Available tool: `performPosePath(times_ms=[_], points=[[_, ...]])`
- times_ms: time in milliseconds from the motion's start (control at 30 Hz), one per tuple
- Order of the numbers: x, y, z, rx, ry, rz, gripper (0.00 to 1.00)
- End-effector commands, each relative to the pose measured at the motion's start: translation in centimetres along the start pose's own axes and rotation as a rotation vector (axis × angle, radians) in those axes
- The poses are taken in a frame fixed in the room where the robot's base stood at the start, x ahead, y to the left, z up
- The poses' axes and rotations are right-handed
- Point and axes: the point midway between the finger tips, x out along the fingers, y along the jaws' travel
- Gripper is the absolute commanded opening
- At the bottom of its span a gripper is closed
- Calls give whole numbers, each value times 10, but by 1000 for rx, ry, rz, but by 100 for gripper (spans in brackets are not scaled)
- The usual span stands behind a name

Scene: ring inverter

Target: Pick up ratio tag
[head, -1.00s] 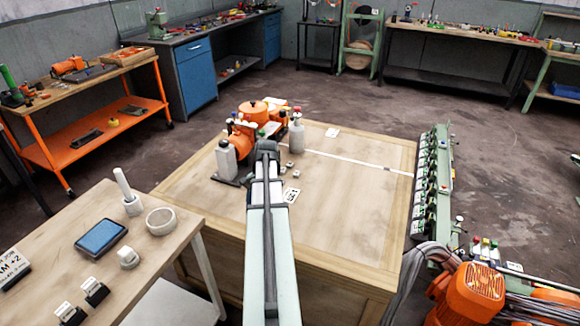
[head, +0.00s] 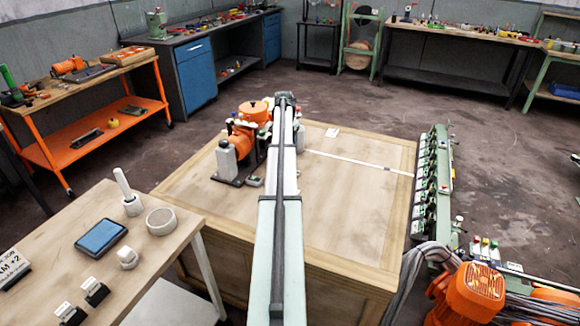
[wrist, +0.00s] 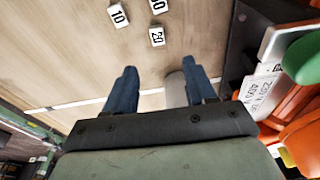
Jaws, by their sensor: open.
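I cannot tell which one is meant by the ratio tag. My gripper (wrist: 159,68) has two blue fingers spread apart with nothing held between them. The tags lie beyond the fingertips in the picture, apart from them. In the head view my arm covers the tags, and the gripper itself is hard to make out.
Orange machinery (wrist: 295,110) with a printed label stands close to the right of my gripper. A pale cylinder (wrist: 176,90) shows between the fingers. A white strip (head: 350,160) crosses the table (head: 350,215), whose right half is clear. A bench with a tablet (head: 101,235) stands at left.

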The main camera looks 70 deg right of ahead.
Motion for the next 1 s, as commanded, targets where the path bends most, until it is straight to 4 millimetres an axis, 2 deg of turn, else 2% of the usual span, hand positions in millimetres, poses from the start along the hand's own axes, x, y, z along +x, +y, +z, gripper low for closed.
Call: performPosePath(times_ms=[200, 300, 633, 900, 1000], points=[[40, 0, 1, 0, -3, 1, 55], [53, 0, 0, 0, -2, 0, 55], [73, 2, 2, 0, -1, -1, 55], [107, 4, 4, 0, -2, -1, 55], [114, 4, 5, 0, -2, 0, 55]])
